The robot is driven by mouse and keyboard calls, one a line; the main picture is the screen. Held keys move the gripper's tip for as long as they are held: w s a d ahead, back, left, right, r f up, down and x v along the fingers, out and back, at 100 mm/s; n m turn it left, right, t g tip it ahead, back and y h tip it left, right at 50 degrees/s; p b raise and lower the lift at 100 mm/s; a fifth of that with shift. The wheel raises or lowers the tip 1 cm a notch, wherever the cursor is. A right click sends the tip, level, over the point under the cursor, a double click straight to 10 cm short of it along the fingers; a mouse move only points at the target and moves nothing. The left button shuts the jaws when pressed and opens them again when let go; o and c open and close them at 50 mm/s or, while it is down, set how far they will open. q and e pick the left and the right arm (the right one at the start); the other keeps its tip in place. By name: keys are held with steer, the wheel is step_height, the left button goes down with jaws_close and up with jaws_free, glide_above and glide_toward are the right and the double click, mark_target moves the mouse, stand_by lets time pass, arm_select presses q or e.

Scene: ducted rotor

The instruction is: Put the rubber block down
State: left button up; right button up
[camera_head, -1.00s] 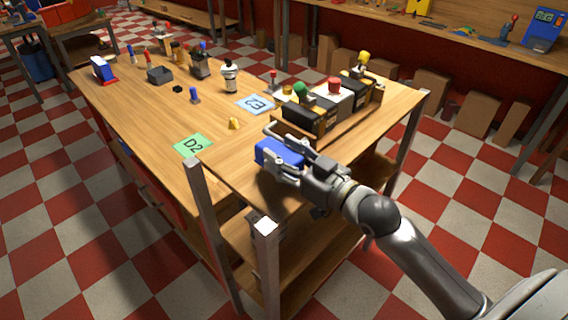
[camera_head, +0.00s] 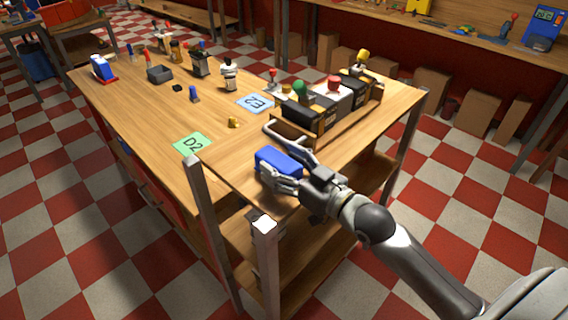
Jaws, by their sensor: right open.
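A blue block (camera_head: 278,159), which I take for the rubber block, is at the near end of the wooden workbench (camera_head: 235,165) and seems to rest on its top. My right gripper (camera_head: 268,151) is open around it. One finger is beyond the block, with a visible gap. The other finger is along its near side and hides part of its lower face; I cannot tell whether it touches. My left gripper is not in view.
A wooden tray (camera_head: 322,132) with dark and white blocks and coloured knobs stands just beyond the gripper. A green D2 card (camera_head: 191,145), a blue E2 card (camera_head: 255,103) and a small yellow piece (camera_head: 234,122) lie farther left. The bench's near edge is close.

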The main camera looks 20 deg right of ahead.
steer(key=shift+r, duration=0.15)
steer(key=b+v, duration=0.3)
steer(key=v, duration=0.9)
